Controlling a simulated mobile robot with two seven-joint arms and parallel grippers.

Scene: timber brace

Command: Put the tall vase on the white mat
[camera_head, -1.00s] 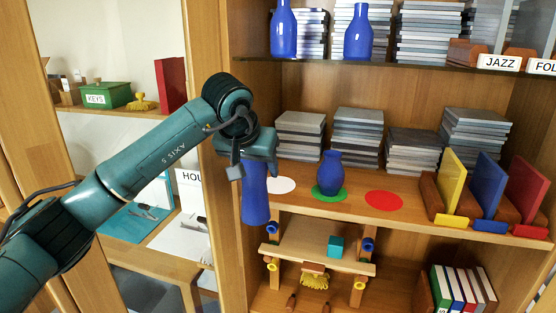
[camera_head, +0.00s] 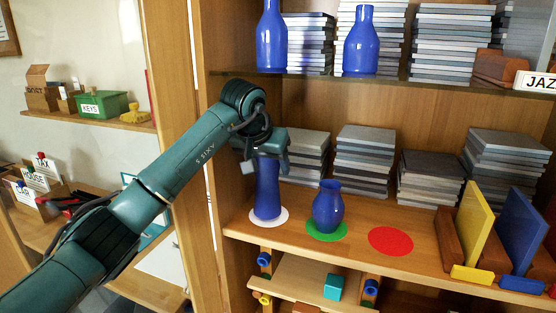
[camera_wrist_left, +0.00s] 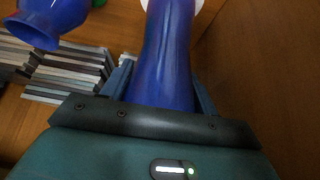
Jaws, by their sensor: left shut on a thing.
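The tall blue vase (camera_head: 267,190) is upright at the left of the middle shelf, with its base over the white mat (camera_head: 283,215). The mat's rim shows around the base; I cannot tell whether the base touches it. My left gripper (camera_head: 264,155) is shut on the upper part of the vase. The left wrist view also shows the vase (camera_wrist_left: 165,60) between the fingers, with a bit of the white mat (camera_wrist_left: 201,5) beyond it. My right gripper is in neither view.
A shorter blue vase (camera_head: 328,207) stands on a green mat (camera_head: 327,236) just to the right. A red mat (camera_head: 390,241) lies bare beyond it. Stacks of grey cases (camera_head: 364,160) stand behind. A glass shelf with two blue bottles (camera_head: 361,45) is above. The cabinet's side post (camera_head: 184,150) is close on the left.

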